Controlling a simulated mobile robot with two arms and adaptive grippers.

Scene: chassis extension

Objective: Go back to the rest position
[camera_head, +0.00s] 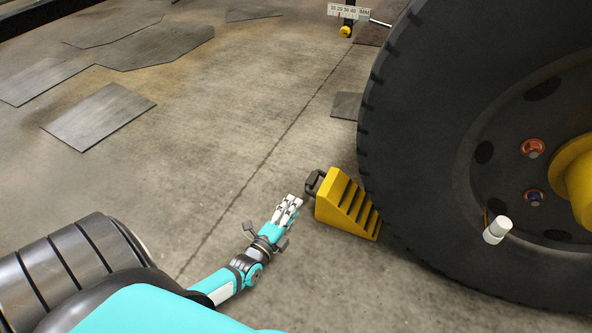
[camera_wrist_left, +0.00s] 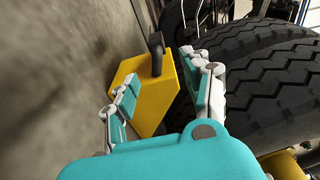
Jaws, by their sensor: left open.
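My left gripper (camera_head: 287,210) reaches over the floor from the lower left in the head view. It is open and empty, just left of a yellow wheel chock (camera_head: 343,203) with a dark handle (camera_head: 314,183). The chock sits on the floor against the large black tire (camera_head: 405,110). In the left wrist view the two fingers (camera_wrist_left: 165,95) are spread, with the yellow chock (camera_wrist_left: 148,85) beyond them and its handle (camera_wrist_left: 157,52) standing up. The tire (camera_wrist_left: 265,85) is to the right there. My right gripper is in neither view.
The wheel hub shows orange and blue lug parts (camera_head: 533,148) and a white cylinder (camera_head: 497,230). Flat grey plates (camera_head: 98,117) lie on the floor at left. A small scale marker (camera_head: 348,12) stands at the top.

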